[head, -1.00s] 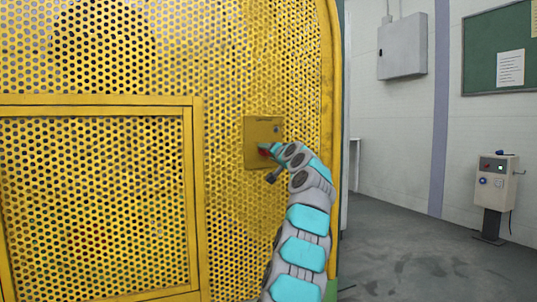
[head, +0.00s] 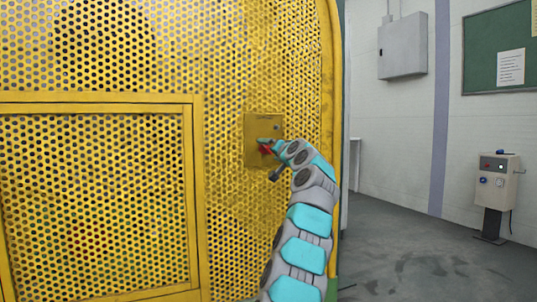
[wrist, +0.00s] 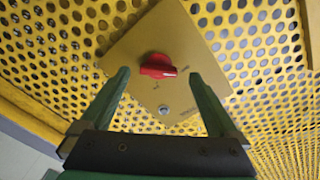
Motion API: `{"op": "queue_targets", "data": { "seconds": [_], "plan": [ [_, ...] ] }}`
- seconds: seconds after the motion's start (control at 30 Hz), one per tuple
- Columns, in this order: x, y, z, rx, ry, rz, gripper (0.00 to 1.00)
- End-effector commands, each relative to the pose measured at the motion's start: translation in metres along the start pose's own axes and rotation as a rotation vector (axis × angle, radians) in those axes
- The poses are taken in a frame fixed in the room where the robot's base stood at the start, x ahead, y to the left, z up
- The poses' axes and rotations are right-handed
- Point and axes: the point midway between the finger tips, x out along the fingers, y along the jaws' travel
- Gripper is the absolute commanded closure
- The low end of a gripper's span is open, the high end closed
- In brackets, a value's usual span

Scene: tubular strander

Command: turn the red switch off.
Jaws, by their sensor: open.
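The red switch (wrist: 157,66) is a rotary knob on a yellow plate (wrist: 183,40) fixed to the yellow perforated guard. In the wrist view it sits between and beyond the two green fingers of my gripper (wrist: 160,80), which are apart with nothing held between them. The plate appears tilted in that view, and its small markings are too small to read. In the head view the red switch (head: 265,149) is partly hidden behind my gripper (head: 268,146), which is at the plate. I cannot tell from either view whether a finger touches the knob.
The yellow perforated guard (head: 95,200) with a framed panel fills the left. To the right is open grey floor (head: 420,262). A control box (head: 495,180) on a post stands by the wall, under a green board (head: 490,50); a grey cabinet (head: 403,47) hangs on the wall.

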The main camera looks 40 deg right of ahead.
Motion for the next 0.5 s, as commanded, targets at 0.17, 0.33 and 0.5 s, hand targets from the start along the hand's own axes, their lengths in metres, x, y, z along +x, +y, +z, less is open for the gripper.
{"op": "queue_targets", "data": {
  "seconds": [0.17, 0.33, 0.5],
  "plan": [
    [-0.018, -0.001, 0.004, 0.001, -0.004, -0.004, 0.04],
    [-0.036, 0.001, 0.004, 0.002, -0.005, -0.001, 0.04],
    [-0.051, 0.001, 0.001, 0.002, -0.001, -0.001, 0.04]
  ]
}}
